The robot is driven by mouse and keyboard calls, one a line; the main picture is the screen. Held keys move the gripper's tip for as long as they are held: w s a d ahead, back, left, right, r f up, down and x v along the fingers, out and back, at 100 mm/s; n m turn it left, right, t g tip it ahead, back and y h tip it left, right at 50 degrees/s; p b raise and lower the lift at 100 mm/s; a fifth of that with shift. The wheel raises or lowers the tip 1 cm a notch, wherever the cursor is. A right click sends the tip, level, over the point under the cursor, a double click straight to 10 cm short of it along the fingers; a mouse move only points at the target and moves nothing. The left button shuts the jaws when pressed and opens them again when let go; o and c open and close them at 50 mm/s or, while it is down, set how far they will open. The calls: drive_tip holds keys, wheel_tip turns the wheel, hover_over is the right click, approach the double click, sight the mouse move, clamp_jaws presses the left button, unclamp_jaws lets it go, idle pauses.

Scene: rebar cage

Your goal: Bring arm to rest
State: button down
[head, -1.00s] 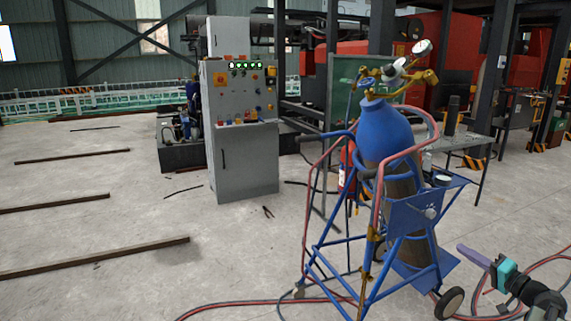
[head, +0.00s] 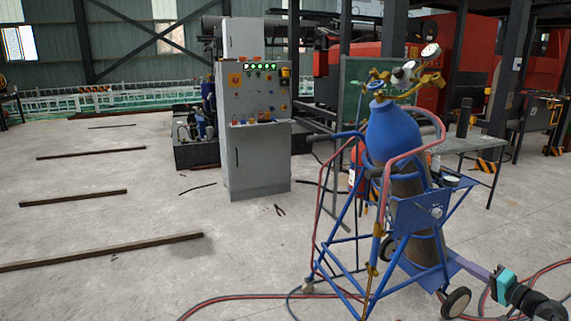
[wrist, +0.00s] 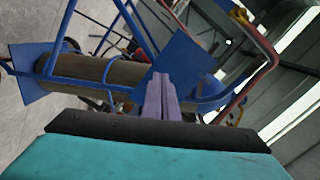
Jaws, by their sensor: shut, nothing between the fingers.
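My gripper (head: 458,259) is at the lower right of the head view, with purple fingers and a teal body. The fingers are shut together with nothing between them. They point left toward the lower part of a blue gas cylinder cart (head: 411,215). In the picture the fingertips overlap the cart's base near its wheel; I cannot tell whether they touch it. In the wrist view the shut fingers (wrist: 160,97) stand upright in the middle, with the cart's blue plate (wrist: 178,68) and the tilted cylinder (wrist: 95,72) beyond them.
Red hoses (head: 240,299) lie on the floor around the cart. A grey control cabinet (head: 256,160) stands behind it to the left. A metal table (head: 463,143) is behind the cart at right. Several dark bars (head: 110,250) lie on the left floor, with clear concrete between.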

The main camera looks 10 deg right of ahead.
drive_tip(key=w+a+f+n+g+y+p, duration=0.1)
drive_tip(key=w+a+f+g+p, duration=0.15)
drive_tip(key=a+f, duration=0.65)
drive_tip(key=w+a+f+g+y+p, duration=0.15)
drive_tip(key=a+f+g+p, duration=0.25)
drive_tip(key=a, duration=0.8)
drive_tip(key=s+a+f+n+g+p, duration=0.1)
drive_tip(key=s+a+f+g+p, duration=0.2)
drive_tip(key=a, duration=0.5)
drive_tip(key=s+a+f+n+g+p, duration=0.1)
drive_tip(key=s+a+f+g+p, duration=0.2)
drive_tip(key=a+f, duration=0.4)
drive_tip(key=s+a+f+n+g+h+p, duration=0.1)
drive_tip(key=s+a+f+g+p, duration=0.15)
drive_tip(key=s+a, duration=0.45)
drive_tip(key=s+a+f+n+g+h+p, duration=0.1)
drive_tip(key=s+a+n+g+p, duration=0.15)
drive_tip(key=s+a, duration=0.45)
drive_tip(key=s+n+g+h+p, duration=0.2)
drive_tip(key=s+g+h+p, duration=0.2)
drive_tip(key=s, duration=1.3)
drive_tip(key=shift+d+n+h+p, duration=0.2)
drive_tip(key=shift+n+h+p, duration=0.15)
drive_tip(key=shift+h+p, duration=0.35)
drive_tip(key=shift+w+r, duration=0.1)
